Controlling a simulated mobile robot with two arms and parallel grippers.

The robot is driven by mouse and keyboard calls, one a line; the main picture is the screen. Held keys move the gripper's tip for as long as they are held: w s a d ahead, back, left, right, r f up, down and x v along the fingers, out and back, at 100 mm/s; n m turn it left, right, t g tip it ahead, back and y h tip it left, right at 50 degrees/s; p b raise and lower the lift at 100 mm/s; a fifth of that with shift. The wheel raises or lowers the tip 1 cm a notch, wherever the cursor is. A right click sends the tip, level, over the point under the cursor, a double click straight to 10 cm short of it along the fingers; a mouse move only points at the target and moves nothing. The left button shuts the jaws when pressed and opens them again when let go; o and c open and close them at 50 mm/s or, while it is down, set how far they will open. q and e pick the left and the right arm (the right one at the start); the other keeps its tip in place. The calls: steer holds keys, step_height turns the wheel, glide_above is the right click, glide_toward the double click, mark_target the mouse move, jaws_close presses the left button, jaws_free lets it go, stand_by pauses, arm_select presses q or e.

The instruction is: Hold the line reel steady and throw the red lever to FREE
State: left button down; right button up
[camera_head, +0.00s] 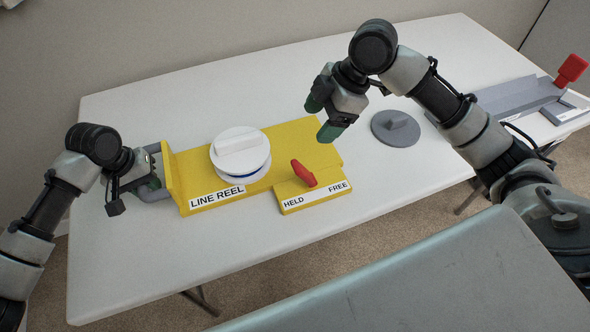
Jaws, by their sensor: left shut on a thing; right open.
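The line reel (238,164) is a white round spool with a white block on top, mounted on a yellow base (288,135) lettered LINE REEL. The red lever (304,173) stands on a small yellow block (311,197) at the base's front right. Its labels read HELD at left and FREE at right; the lever's tip leans toward the upper left. My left gripper (155,175) is shut on the grey handle (155,193) at the base's left end; its fingertips are partly hidden. My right gripper (322,118) is open and empty above the base's back right corner, apart from the lever.
A grey channel (515,97) and a red paddle-shaped piece (571,69) are at the far right. The table's front left is clear.

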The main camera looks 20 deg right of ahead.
mark_target(300, 165)
steer(key=shift+n+g, duration=0.5)
steer(key=shift+g, duration=0.1)
steer(key=x, duration=0.4)
steer(key=s+x, duration=0.1)
steer(key=x, duration=0.3)
steer(key=s+x, duration=0.1)
steer(key=x, duration=0.4)
steer(key=shift+s+a, duration=0.1)
steer(key=shift+a, duration=0.25)
steer(key=shift+c, duration=0.4)
steer(key=shift+r, duration=0.1)
steer(key=c, duration=1.2)
